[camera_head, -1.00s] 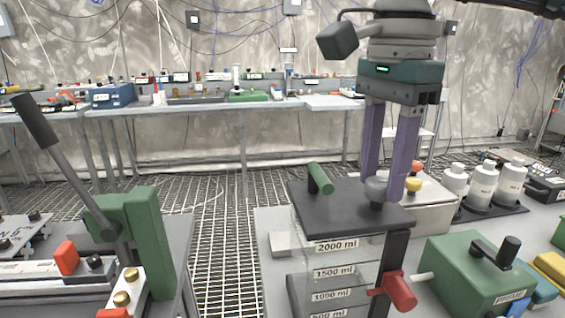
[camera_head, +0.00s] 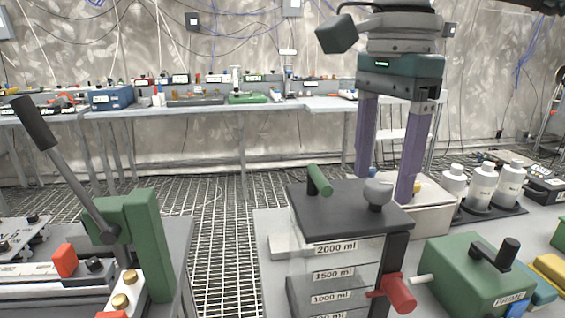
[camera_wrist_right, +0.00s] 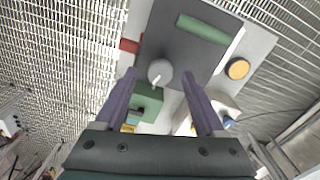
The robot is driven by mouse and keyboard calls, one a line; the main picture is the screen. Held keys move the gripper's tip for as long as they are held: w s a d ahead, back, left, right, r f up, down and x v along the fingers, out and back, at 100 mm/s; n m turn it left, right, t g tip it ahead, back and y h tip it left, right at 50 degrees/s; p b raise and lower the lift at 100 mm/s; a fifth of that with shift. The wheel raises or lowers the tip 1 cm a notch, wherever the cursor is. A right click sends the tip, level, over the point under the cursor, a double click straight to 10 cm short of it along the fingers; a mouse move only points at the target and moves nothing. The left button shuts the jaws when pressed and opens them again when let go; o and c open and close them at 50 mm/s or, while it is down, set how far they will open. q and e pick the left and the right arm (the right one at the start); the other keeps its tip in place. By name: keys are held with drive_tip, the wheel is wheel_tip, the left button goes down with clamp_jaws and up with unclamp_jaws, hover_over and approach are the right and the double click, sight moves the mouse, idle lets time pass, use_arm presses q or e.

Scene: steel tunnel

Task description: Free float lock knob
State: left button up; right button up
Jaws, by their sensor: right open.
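The float lock knob is a grey rounded knob (camera_head: 378,191) on the dark lid (camera_head: 345,208) of the clear graduated tank (camera_head: 330,262). It also shows in the right wrist view (camera_wrist_right: 160,72), with a light pointer mark on it. A green handle (camera_head: 320,179) stands on the same lid, left of the knob. My right gripper (camera_head: 385,188) is open, pointing down, its two purple fingers spread with the knob between and apart from them in the picture. The right wrist view shows the open fingers (camera_wrist_right: 160,82) on either side below the knob, not touching it. My left gripper is out of view.
A red handle (camera_head: 399,292) sticks out at the tank's front right. A green box with a black crank (camera_head: 478,270) stands right of it. White bottles (camera_head: 483,183) stand behind. A green lever stand (camera_head: 145,240) is at left. Grated floor lies between.

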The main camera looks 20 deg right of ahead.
sight(379, 183)
wheel_tip(379, 183, up, 9)
drive_tip(key=shift+r, duration=0.2)
idle(0.4)
